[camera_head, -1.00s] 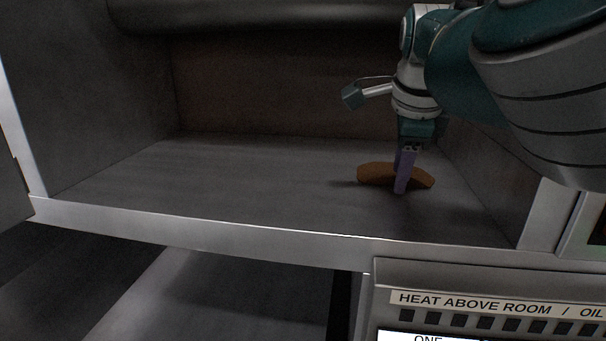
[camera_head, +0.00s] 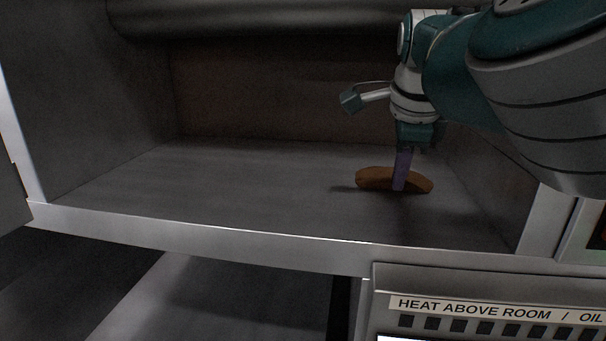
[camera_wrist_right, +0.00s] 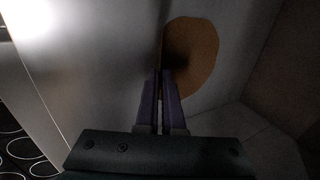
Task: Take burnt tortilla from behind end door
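The burnt tortilla (camera_head: 374,179) is a brown, curved disc with a dark patch, at the right of the compartment floor. It also shows in the right wrist view (camera_wrist_right: 203,60), where its left edge runs down to the fingertips. My right gripper (camera_head: 400,186) points down at the tortilla, with a purple finger in front of its middle. In the right wrist view the two fingers (camera_wrist_right: 160,75) are together at the tortilla's edge and look shut on it. The part between the fingertips is hidden. My left gripper is not in view.
The compartment's metal front lip (camera_head: 200,228) runs below the opening, with a side wall (camera_head: 500,180) close to the right of my gripper. A dark roller (camera_head: 260,18) spans the top. A labelled control panel (camera_head: 480,308) is at lower right. The floor to the left is clear.

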